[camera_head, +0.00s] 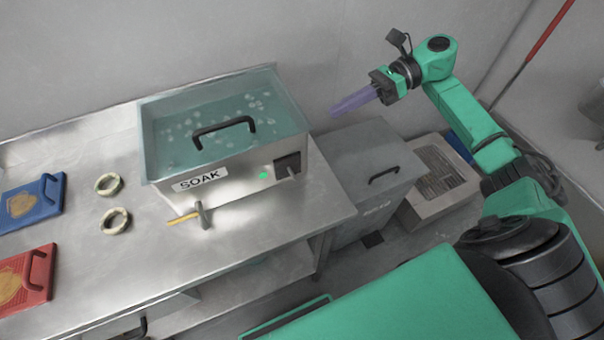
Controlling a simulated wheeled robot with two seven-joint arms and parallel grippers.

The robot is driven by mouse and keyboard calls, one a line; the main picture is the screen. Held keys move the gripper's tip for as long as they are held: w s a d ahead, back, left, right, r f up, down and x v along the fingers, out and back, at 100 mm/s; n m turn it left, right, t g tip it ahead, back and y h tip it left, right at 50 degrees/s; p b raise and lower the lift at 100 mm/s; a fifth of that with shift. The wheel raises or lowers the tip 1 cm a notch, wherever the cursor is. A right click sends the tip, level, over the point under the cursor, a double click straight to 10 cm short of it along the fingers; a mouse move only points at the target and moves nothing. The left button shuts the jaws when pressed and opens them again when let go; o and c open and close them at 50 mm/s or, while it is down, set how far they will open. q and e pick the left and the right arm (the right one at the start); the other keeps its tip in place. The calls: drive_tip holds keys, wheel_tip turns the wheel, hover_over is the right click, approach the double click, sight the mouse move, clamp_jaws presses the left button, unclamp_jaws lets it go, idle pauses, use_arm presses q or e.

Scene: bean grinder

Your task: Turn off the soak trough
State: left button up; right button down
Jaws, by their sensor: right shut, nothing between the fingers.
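The soak trough (231,187) is a steel box with a "SOAK" label, standing on the steel table. It has a translucent lid with a black handle (223,130), and bluish water with pale bits shows beneath. A small green light (264,175) glows on its front. To the right of the light is a dark switch plate (286,162) with a small lever (291,171). My right gripper (338,110) has purple fingers, shut and empty, up and to the right of the trough, apart from it. My left gripper is out of view.
A small hammer-like tool (201,213) with a yellow handle lies before the trough. Two pale rings (109,184) (115,221) and blue (35,203) and red (25,281) handled boards are at left. A grey lidded bin (365,160) and a crate (440,178) stand right of the table.

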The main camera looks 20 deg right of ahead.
sight(294, 175)
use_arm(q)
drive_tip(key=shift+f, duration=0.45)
use_arm(e)
drive_tip(key=s+n, duration=0.1)
drive_tip(key=s+n+g+h, duration=0.1)
drive_tip(key=s, duration=0.1)
drive_tip(key=s+d+n+g+h, duration=0.1)
drive_tip(key=shift+s+d+r+n, duration=0.1)
drive_tip(key=shift+s+r+n, duration=0.05)
drive_tip(key=shift+r+n, duration=0.15)
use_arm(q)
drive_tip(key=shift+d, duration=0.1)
use_arm(e)
drive_tip(key=p+x, duration=0.5)
drive_tip(key=x, duration=0.8)
drive_tip(key=shift+s+p, duration=0.15)
drive_tip(key=shift+p, duration=0.2)
drive_tip(key=shift+a+f, duration=0.4)
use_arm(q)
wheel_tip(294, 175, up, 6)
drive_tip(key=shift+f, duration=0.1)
